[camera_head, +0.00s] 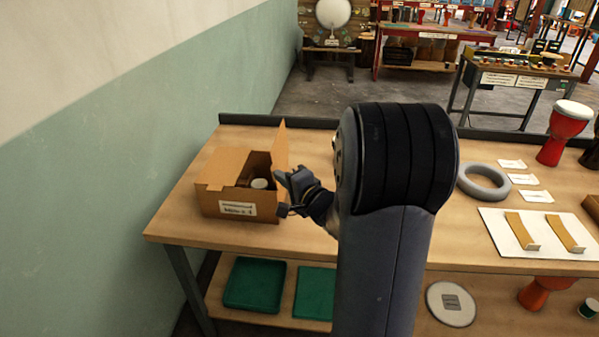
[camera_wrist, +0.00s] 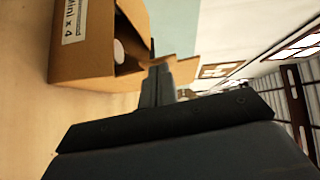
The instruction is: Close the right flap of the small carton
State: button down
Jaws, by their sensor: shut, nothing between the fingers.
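The small carton (camera_head: 238,205) sits on the left part of the workbench, with a white label on its front; it also shows at the upper left of the wrist view (camera_wrist: 95,62). Its right flap (camera_head: 280,148) stands up, roughly upright, in the head view. A cardboard panel at the left covers part of the top. The rest is open, and a pale round-topped item (camera_head: 259,183) shows inside. My gripper (camera_head: 281,179) is shut and empty at the carton's right side, close to the flap; its fingers (camera_wrist: 158,75) show in the wrist view. I cannot tell whether they touch the flap.
The workbench (camera_head: 185,205) has a raised back edge. A grey ring (camera_head: 484,181), white cards, a white board (camera_head: 500,222) with tan strips and a red goblet drum (camera_head: 563,132) are to the right. Green trays (camera_head: 254,285) lie on the shelf below. A wall is at the left.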

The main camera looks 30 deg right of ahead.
jog(key=w+a+f+n+g+h+b, duration=0.3)
jog(key=w+a+n+g+h+b, duration=0.2)
jog(key=b, duration=0.6)
jog(key=a+n+g+h, duration=0.2)
jog(key=g, duration=0.1)
jog(key=shift+a+f, duration=0.25)
jog(key=shift+f, duration=0.15)
dwell(0.7)
jog(key=shift+w+a+b, duration=0.1)
jog(key=shift+b, duration=0.4)
jog(key=shift+r, duration=0.1)
dwell(0.3)
